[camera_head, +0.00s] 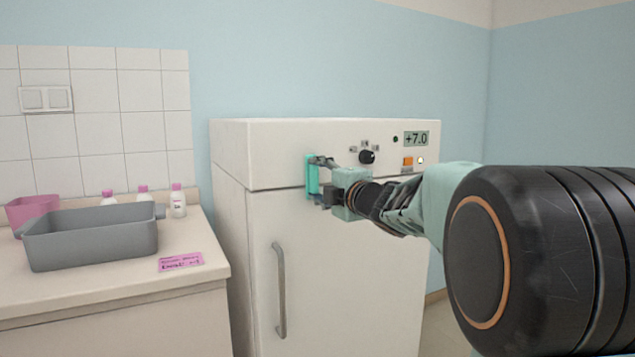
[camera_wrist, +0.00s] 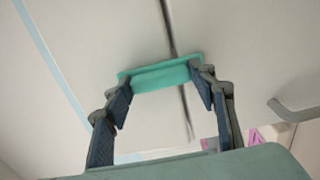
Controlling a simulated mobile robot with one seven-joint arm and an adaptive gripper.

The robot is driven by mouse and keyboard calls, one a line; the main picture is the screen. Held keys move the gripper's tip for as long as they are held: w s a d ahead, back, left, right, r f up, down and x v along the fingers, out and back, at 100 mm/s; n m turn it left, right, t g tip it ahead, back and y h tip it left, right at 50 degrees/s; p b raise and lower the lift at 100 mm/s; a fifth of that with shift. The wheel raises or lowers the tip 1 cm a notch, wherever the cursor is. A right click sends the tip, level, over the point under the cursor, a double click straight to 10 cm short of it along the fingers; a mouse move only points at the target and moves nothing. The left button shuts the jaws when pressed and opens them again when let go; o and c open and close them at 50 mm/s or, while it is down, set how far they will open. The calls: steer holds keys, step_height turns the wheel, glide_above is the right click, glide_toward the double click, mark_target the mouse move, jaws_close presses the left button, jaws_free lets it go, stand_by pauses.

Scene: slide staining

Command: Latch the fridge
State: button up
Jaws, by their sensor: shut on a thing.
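The white fridge (camera_head: 345,260) stands against the blue wall. Its door looks shut, with a long grey handle (camera_head: 279,290) on the left side of the door; a grey handle also shows in the wrist view (camera_wrist: 292,112). A teal latch (camera_head: 312,176) sits upright at the front left, by the seam between the top panel and the door. In the wrist view the teal latch (camera_wrist: 162,74) lies across that dark seam. My gripper (camera_head: 322,176) is at the latch, with its fingertips at the latch's two ends in the wrist view (camera_wrist: 162,84), shut on it.
The fridge's top panel carries a black knob (camera_head: 367,157), a display reading +7.0 (camera_head: 416,138) and an orange button (camera_head: 407,161). On the counter at left are a grey basin (camera_head: 90,240), a pink container (camera_head: 33,208), white bottles (camera_head: 178,202) and a pink label (camera_head: 181,262).

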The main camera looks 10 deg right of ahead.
steer(key=o, duration=1.2)
steer(key=shift+c, duration=0.2)
steer(key=v, duration=0.7)
steer(key=shift+s, duration=0.3)
steer(key=shift+d, duration=0.1)
